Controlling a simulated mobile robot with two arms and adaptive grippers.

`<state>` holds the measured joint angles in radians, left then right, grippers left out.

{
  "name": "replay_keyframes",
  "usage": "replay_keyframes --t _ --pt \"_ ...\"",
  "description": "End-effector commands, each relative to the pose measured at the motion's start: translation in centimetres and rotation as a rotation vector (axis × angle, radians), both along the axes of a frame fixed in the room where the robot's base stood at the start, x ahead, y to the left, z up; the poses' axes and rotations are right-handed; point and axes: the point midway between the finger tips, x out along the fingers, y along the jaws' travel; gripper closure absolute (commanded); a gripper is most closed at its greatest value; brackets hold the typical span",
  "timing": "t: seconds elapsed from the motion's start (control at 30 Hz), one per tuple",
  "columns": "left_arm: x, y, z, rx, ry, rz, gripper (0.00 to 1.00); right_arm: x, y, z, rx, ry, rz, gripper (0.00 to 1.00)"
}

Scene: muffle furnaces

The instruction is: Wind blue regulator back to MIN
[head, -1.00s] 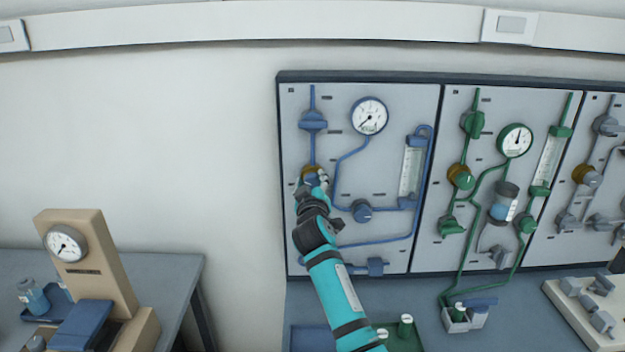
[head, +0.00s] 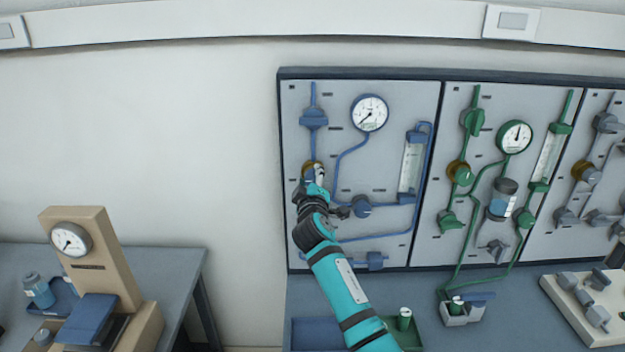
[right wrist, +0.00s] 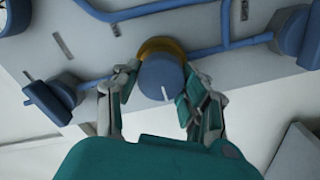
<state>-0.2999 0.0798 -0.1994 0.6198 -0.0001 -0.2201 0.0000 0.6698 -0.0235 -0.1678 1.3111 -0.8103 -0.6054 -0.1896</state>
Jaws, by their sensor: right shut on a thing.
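The blue regulator is a round blue knob (right wrist: 160,78) with a white mark and a brass collar (right wrist: 162,46), seen face-on in the right wrist view. In the head view its brass collar (head: 309,166) shows at the left of the blue panel, with the knob mostly hidden by my gripper. My right gripper (right wrist: 160,88) has one finger on each side of the knob and is shut on it; it also shows in the head view (head: 316,178). The blue panel's gauge (head: 370,113) has its needle pointing lower left. My left gripper is not in view.
Blue valve handles sit above (head: 313,118) and to the right (head: 362,206) of the regulator, near my right arm. A green-piped panel (head: 490,160) adjoins on the right. A tan gauge stand (head: 95,250) is on the left table. The wall between is bare.

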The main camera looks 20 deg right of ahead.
Motion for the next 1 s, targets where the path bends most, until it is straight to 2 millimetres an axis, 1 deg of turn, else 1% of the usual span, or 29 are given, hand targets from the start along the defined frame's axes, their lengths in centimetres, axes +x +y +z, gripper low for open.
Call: replay_keyframes --t 0.17,0.2,0.37,0.57,0.63,0.73,0.87,1.0 --pt "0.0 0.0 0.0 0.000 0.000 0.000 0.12 0.0 0.0 0.2 -0.004 -0.003 0.001 0.90" --pt "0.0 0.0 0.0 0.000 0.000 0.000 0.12 0.0 0.0 0.2 -0.004 -0.003 0.001 0.55" --pt "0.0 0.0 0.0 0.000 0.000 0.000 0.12 0.0 0.0 0.1 -0.003 -0.002 0.001 0.34" --pt "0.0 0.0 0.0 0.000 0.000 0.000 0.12 0.0 0.0 0.0 0.000 -0.001 0.000 0.33" --pt "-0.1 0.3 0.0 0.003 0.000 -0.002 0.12 0.0 0.0 0.0 0.000 -0.001 0.001 0.33" --pt "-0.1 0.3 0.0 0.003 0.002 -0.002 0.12 -0.5 0.2 0.0 0.000 -0.001 0.001 0.33" --pt "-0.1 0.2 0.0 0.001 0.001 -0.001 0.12 -2.0 0.7 -0.1 0.001 -0.001 0.002 0.33" --pt "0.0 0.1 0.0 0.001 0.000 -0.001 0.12 -4.8 1.5 -0.1 0.001 -0.001 0.002 0.33"
